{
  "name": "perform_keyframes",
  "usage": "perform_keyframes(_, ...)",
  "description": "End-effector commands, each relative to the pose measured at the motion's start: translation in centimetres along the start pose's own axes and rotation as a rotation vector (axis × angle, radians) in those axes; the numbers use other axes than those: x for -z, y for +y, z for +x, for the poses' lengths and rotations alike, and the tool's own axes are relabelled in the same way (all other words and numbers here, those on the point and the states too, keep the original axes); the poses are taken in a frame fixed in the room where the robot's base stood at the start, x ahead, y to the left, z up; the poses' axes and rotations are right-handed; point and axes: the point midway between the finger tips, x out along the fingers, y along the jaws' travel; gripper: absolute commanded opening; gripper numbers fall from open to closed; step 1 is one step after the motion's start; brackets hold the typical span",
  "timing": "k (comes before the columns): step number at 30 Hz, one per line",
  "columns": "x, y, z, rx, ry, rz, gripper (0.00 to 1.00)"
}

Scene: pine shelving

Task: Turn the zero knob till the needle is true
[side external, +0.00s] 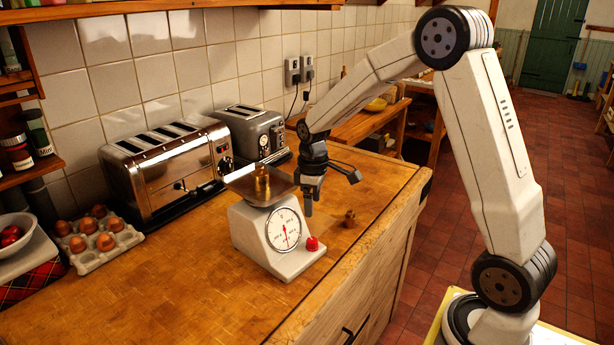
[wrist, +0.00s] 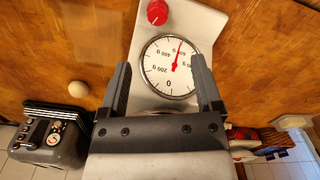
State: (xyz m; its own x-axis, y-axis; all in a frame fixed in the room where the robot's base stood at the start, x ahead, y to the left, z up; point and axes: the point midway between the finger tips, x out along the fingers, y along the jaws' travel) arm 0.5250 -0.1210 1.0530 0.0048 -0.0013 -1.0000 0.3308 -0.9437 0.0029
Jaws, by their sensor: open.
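A white kitchen scale (side external: 265,242) stands on the wooden counter. Its round dial (side external: 284,229) has a red needle, and a red zero knob (side external: 312,243) sits low on its front. The knob (wrist: 157,12) is at the top edge with a pale mark. My gripper (side external: 309,203) is open and empty beside the scale; its fingers (wrist: 160,65) flank the dial in the wrist view.
A chrome toaster (side external: 165,165) and a grey toaster (side external: 250,133) stand behind. An egg tray (side external: 98,247) and a white bowl (side external: 25,245) are at left. The front counter is clear.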

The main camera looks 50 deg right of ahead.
Motion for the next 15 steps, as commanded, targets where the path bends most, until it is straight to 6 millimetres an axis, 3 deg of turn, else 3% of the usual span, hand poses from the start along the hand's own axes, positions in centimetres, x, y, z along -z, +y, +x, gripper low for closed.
perform_keyframes(15, 0.1, 0.4, 1.1, 0.005, -0.006, -0.008, 0.83)
